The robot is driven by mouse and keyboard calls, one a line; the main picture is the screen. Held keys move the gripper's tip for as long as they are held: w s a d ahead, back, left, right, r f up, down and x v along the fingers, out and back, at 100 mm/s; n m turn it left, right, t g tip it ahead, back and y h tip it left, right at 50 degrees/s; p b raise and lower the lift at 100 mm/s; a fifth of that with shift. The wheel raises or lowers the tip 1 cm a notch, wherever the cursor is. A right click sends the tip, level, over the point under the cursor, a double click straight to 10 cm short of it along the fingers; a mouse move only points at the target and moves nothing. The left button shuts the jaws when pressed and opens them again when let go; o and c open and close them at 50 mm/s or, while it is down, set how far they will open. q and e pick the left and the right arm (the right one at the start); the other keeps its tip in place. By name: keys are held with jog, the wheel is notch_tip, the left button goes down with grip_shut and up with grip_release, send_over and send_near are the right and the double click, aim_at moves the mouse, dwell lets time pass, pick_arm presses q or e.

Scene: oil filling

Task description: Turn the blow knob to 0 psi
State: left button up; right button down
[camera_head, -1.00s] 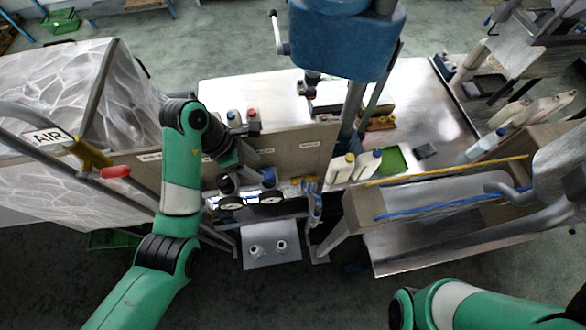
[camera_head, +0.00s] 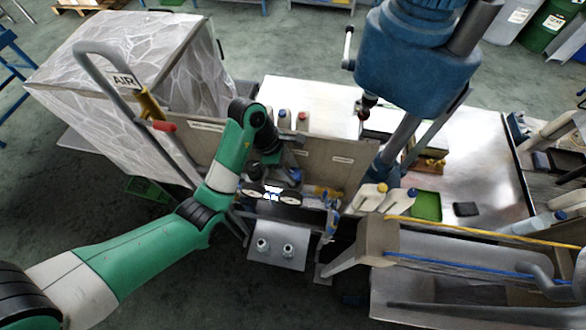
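My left arm reaches in from the left over a panel beside the metal bench. My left gripper (camera_head: 277,163) is dark and small. It is at the knobs just above two round black-and-white gauges (camera_head: 271,195). A knob with a blue part (camera_head: 295,176) shows to the right of the gripper. The other knob is mostly hidden by the gripper and wrist. I cannot tell which knob is the blow knob, whether the fingers touch it, or what the gauges read. My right gripper is out of view.
A grey plate with two round fittings (camera_head: 283,246) is below the gauges. A blue machine head (camera_head: 415,55) hangs at right. White bottles (camera_head: 400,201) and a green tray (camera_head: 426,205) are on the bench.

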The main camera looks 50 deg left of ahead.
pick_arm(q)
grip_shut()
jog(key=n, duration=0.2)
jog(key=n+t+y, duration=0.1)
jog(key=n, duration=0.1)
jog(key=shift+s+d+n+y, duration=0.1)
jog(key=shift+d+n+y, duration=0.05)
jog(key=shift+n+y, duration=0.15)
jog(key=shift+o, duration=2.3)
grip_release()
jog(key=shift+r, duration=0.1)
